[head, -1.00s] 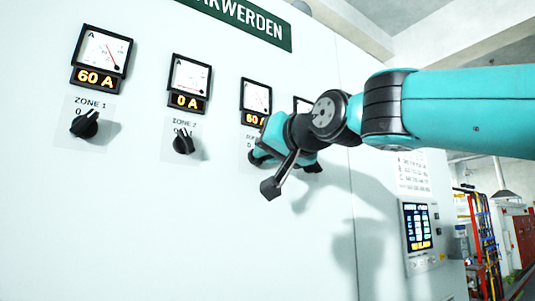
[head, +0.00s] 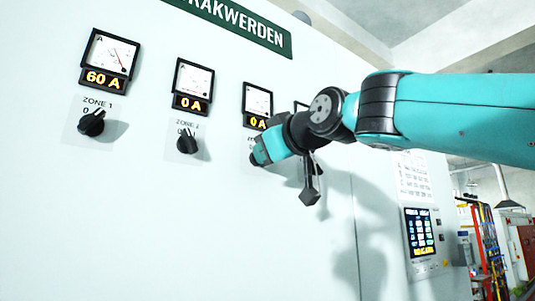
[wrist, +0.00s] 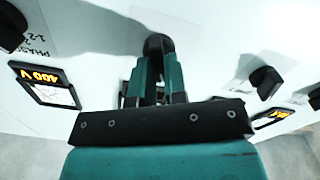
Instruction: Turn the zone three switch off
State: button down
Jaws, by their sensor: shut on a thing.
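My gripper (head: 260,155) is at the zone three switch on the pale cabinet front, below the third meter. In the wrist view its teal fingers (wrist: 159,80) are shut on the black zone three switch (wrist: 158,44). In the head view the gripper hides most of this switch, so its pointer cannot be read. The zone three display (head: 257,122) above it reads 0 A.
The zone 1 switch (head: 92,123) and zone 2 switch (head: 187,142) are to the left; their displays read 60 A and 0 A. A fourth meter (head: 301,106) is partly behind my arm. A touch panel (head: 419,232) is at the right.

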jog(key=shift+n, duration=0.4)
jog(key=c, duration=1.2)
grip_release()
jog(key=shift+o, duration=0.2)
jog(key=shift+s, duration=0.15)
jog(key=b+v, duration=0.7)
jog(key=v, duration=1)
jog(key=shift+d, duration=0.2)
